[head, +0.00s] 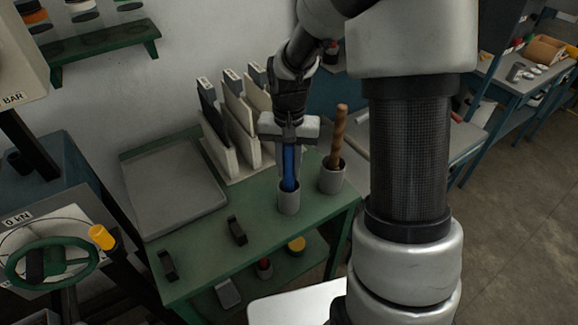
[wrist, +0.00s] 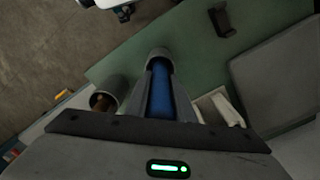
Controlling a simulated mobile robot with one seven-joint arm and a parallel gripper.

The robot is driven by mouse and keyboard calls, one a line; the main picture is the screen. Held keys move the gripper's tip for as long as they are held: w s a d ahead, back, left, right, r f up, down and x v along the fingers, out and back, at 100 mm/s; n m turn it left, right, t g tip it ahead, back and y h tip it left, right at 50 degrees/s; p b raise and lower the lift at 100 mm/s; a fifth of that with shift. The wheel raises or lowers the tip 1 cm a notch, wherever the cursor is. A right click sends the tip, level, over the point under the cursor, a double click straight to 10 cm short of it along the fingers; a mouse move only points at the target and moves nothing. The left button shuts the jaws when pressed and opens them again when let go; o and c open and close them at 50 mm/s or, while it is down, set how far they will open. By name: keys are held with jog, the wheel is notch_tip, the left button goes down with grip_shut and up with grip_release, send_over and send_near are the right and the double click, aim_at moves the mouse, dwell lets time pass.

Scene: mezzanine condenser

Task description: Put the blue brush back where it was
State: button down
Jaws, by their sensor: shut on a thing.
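The blue brush (head: 289,165) is upright, with its lower end inside a grey cup (head: 288,201) on the green table. My gripper (head: 289,150) is above that cup, shut on the blue brush. In the wrist view the brush (wrist: 161,92) runs between my two fingers (wrist: 163,95) toward the mouth of the grey cup (wrist: 158,55). Whether the brush touches the cup's bottom is hidden.
A second grey cup (head: 332,178) holding a brown wooden handle (head: 338,135) stands close on the right. Files in upright holders (head: 238,120) stand behind. A grey tray (head: 173,190) lies at left. Black brackets (head: 237,231) sit on the front of the green table (head: 205,250).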

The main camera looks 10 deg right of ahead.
jog(key=shift+f, duration=0.2)
jog(key=c, duration=1.5)
grip_release()
jog(key=shift+c, duration=0.2)
